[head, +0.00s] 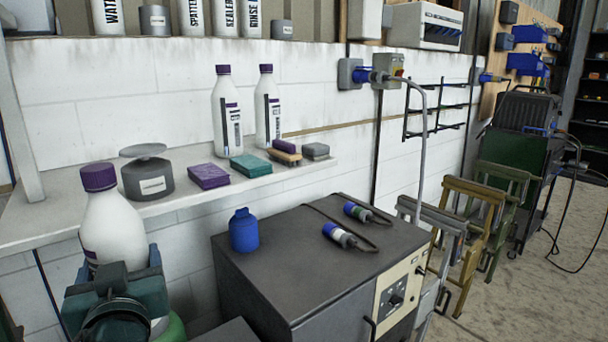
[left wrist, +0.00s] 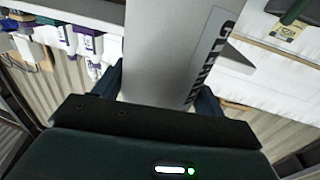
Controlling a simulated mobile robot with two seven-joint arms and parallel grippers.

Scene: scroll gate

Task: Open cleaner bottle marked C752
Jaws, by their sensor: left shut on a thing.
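A white bottle (head: 113,228) with a purple cap (head: 98,178) stands upright at the lower left of the head view. My left gripper (head: 116,278) is shut around its lower body. The cap is on the bottle. In the left wrist view, the pale bottle (left wrist: 160,55) fills the middle between the fingers, with large dark letters partly visible. Two similar bottles with purple caps, one (head: 227,115) left and one (head: 267,108) right, stand on the shelf. I cannot read C752 on any bottle. My right gripper is out of view.
The white shelf (head: 70,212) holds a grey tin (head: 148,180), a purple sponge (head: 208,176), a teal sponge (head: 250,166) and a brush (head: 285,155).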

